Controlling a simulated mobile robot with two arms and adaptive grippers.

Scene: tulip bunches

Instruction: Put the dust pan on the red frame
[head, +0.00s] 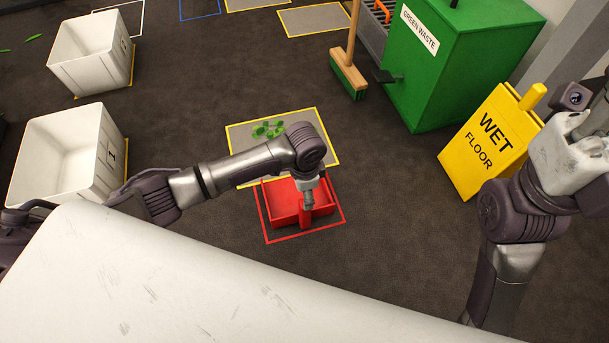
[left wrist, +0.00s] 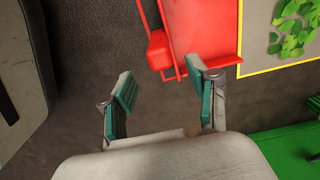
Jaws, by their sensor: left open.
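The red dust pan (head: 283,199) lies on the floor inside the red frame (head: 303,236), a thin red outline. Its handle (head: 305,214) points toward me. Part of the pan touches or covers the frame's far side; I cannot tell which. My left arm reaches over it and hides part of it. In the left wrist view the dust pan (left wrist: 200,28) and its handle (left wrist: 160,50) show just beyond my left gripper (left wrist: 165,98), which is open and empty, fingers apart from the pan. My right gripper (head: 590,120) is at the right edge, partly cut off.
A yellow-framed grey mat (head: 245,140) with green leaves lies behind the pan. White crates (head: 75,150) stand at left. A broom (head: 347,72), green waste bin (head: 440,80) and yellow wet floor sign (head: 488,140) stand at right. Floor right of the frame is clear.

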